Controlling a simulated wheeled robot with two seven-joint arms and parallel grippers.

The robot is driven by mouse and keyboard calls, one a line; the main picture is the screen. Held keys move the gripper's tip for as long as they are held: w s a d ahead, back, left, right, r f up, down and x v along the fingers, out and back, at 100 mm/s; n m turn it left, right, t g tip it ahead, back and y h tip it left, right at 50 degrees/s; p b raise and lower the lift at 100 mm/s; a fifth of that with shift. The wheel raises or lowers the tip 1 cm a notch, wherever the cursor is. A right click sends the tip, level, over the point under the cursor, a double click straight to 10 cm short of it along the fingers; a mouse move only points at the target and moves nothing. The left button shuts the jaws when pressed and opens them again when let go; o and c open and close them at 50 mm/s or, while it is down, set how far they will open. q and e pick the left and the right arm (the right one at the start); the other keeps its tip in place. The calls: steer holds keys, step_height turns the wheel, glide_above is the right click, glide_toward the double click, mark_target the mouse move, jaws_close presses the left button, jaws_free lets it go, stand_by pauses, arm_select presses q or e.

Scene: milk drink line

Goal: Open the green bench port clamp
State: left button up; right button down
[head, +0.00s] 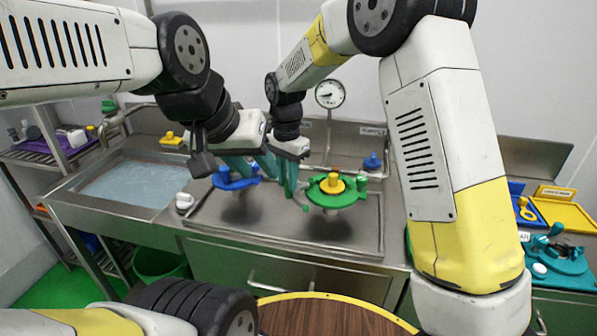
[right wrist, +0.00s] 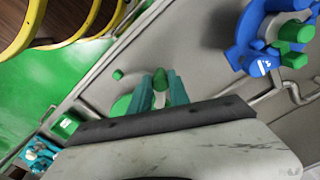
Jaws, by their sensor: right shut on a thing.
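The green bench port clamp (head: 335,199) sits on the steel bench in the head view, with a yellow knob (head: 331,184) on top. My right gripper (head: 289,190) is just left of it. In the right wrist view its teal fingers (right wrist: 160,92) are shut on a small green part (right wrist: 160,82), which looks like the clamp's handle. The rest of the clamp is mostly hidden there by the gripper body. My left gripper (head: 253,170) has its teal fingers spread, in front of the blue port clamp (head: 222,181); whether it touches is unclear.
The blue clamp also shows in the right wrist view (right wrist: 245,47). A basin (head: 125,184) lies left on the bench, with a white fitting (head: 184,201) beside it. A gauge (head: 330,93) is behind. A round table (head: 310,318) stands in front. A teal device (head: 560,262) is at right.

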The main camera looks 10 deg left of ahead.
steer(key=shift+w+a+r, duration=0.1)
steer(key=shift+w+a, duration=0.05)
stand_by(0.3)
steer(key=c, duration=1.2)
jaws_free()
steer(key=shift+c, duration=0.2)
step_height(320, 180, up, 8)
steer(key=shift+f, duration=0.15)
